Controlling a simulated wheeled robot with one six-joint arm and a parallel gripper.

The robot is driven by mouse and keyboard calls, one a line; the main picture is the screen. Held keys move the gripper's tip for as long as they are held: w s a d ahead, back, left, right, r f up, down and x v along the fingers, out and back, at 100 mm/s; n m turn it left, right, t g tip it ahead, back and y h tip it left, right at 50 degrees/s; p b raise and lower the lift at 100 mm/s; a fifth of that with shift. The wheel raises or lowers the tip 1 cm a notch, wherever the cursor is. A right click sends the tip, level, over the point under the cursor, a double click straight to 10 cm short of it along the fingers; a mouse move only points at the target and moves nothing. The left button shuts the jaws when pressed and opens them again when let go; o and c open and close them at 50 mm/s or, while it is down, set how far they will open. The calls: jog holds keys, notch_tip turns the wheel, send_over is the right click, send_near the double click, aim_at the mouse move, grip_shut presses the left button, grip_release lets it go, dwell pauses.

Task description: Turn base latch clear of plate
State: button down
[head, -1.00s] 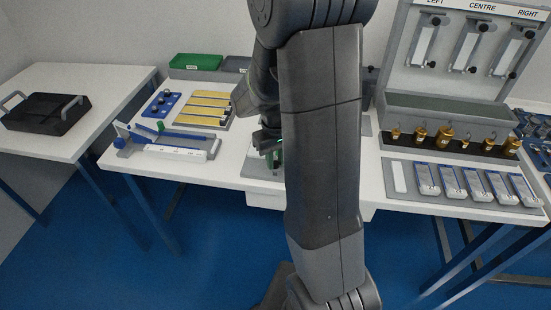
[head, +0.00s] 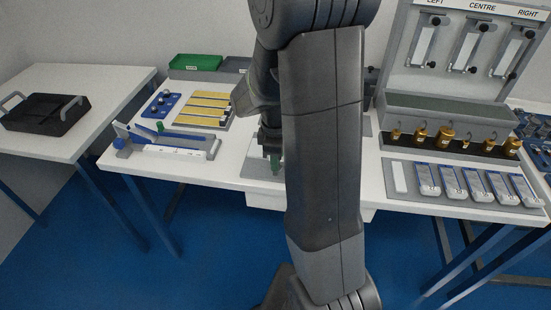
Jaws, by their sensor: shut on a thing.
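My gripper (head: 273,153) points down over a grey base plate (head: 254,170) on the middle bench, just left of my arm. The part stands at the plate, but my arm hides the plate's right side. I cannot tell from this view how far the latch lies over the plate's edge.
A blue and white fixture (head: 170,145) and a board with yellow strips (head: 205,108) stand to the left. Brass weights (head: 445,135) and a grey tray of blue-white pieces (head: 410,191) are at the right.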

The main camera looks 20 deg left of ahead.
jog(key=shift+n, duration=0.9)
jog(key=c, duration=1.3)
grip_release()
jog(key=shift+o, duration=0.2)
notch_tip(320, 180, up, 14)
jog(key=shift+p, duration=0.35)
jog(key=shift+f, duration=0.15)
